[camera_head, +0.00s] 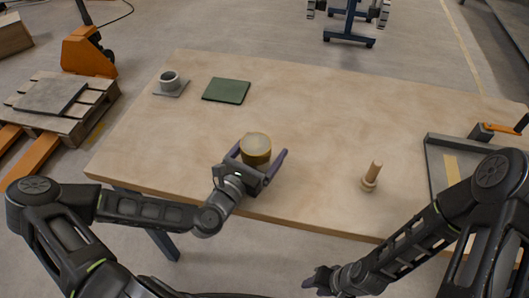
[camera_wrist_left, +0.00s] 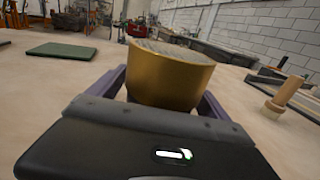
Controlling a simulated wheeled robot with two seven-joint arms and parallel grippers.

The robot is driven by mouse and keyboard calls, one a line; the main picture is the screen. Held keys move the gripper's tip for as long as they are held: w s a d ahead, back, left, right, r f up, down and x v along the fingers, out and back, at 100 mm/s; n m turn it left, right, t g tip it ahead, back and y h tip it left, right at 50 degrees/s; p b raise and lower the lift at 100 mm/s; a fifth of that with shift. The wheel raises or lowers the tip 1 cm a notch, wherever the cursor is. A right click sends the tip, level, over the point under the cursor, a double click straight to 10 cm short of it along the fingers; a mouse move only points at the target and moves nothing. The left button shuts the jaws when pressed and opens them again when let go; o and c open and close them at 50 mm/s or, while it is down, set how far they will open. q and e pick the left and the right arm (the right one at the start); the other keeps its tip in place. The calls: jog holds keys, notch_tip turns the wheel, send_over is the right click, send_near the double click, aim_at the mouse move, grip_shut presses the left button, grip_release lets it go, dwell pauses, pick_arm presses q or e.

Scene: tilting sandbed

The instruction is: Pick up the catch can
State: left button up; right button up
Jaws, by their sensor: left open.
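A gold round can (camera_head: 256,146), which I take to be the catch can, stands upright near the front edge of the table. Its top looks greyish and flat. My left gripper (camera_head: 259,154) is open, with one purple finger on each side of the can. In the left wrist view the can (camera_wrist_left: 167,78) sits between the fingers, in front of the palm. I cannot tell whether the fingers touch it. My right gripper (camera_head: 318,281) is low, off the table's front edge, and too small to read.
A grey cup (camera_head: 169,82) on a square plate and a green pad (camera_head: 227,90) lie at the back left of the table (camera_head: 330,120). A wooden peg-like tool (camera_head: 371,177) stands to the right. A grey frame (camera_head: 436,165) is at the far right. The middle back is clear.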

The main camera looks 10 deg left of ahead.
pick_arm(q)
jog(key=shift+s, duration=0.15)
jog(key=shift+c, duration=0.5)
jog(key=c, duration=1.7)
